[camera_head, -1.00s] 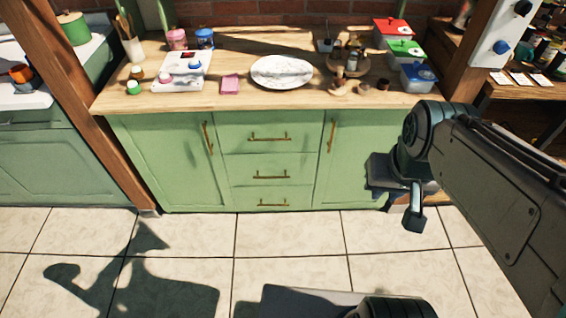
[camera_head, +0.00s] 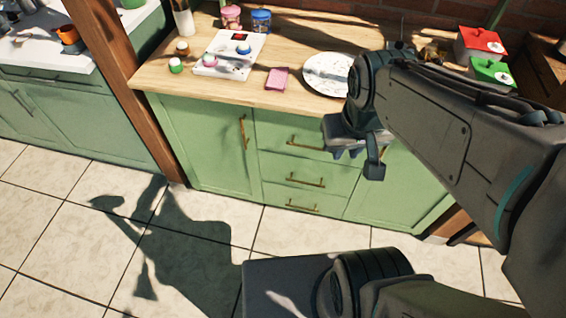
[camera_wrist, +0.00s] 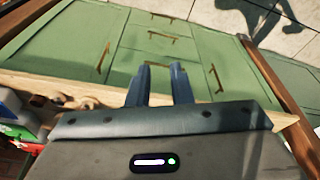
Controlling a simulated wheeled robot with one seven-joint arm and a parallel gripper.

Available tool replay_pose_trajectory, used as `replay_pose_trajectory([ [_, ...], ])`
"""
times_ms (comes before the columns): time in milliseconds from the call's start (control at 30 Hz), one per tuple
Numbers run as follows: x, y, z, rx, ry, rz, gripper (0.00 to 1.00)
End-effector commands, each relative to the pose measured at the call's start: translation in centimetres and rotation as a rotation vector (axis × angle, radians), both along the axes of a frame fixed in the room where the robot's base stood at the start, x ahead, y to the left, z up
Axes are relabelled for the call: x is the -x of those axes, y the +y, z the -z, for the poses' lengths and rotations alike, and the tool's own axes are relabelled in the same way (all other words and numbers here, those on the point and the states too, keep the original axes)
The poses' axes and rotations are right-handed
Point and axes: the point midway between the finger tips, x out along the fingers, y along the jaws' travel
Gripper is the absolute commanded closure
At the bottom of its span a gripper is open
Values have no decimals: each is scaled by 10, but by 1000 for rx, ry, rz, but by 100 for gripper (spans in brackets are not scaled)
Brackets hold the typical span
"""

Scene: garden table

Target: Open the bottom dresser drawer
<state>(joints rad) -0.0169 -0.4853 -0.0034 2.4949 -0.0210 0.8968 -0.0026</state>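The green dresser (camera_head: 220,150) has a middle column of three drawers with brass bar handles. The bottom drawer (camera_head: 285,197) is shut and sits close to the floor, its handle (camera_head: 302,208) in plain view. In the wrist view the dresser appears upside down, with the bottom drawer's handle (camera_wrist: 162,15) near the top edge. My gripper (camera_head: 360,165) is raised in front of the dresser's upper right part, apart from the drawer handles and higher than the bottom one. Its two fingers (camera_wrist: 162,75) are spread with an empty gap between them.
The middle drawer handle (camera_head: 306,182) and top drawer handle (camera_head: 305,146) are above the bottom one. The wooden countertop (camera_head: 165,75) holds a plate (camera_head: 325,72), a pink block (camera_head: 277,78) and jars. A wooden post (camera_head: 125,85) stands at left. Tiled floor (camera_head: 195,235) before the dresser is clear.

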Motion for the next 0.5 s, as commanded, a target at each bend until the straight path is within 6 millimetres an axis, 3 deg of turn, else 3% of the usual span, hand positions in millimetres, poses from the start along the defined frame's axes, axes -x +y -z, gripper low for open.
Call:
replay_pose_trajectory([
  [167, -22, -3, 41, 96, 107, -168, 81],
  [500, -85, 2, 149, 358, 394, -700, 81],
])
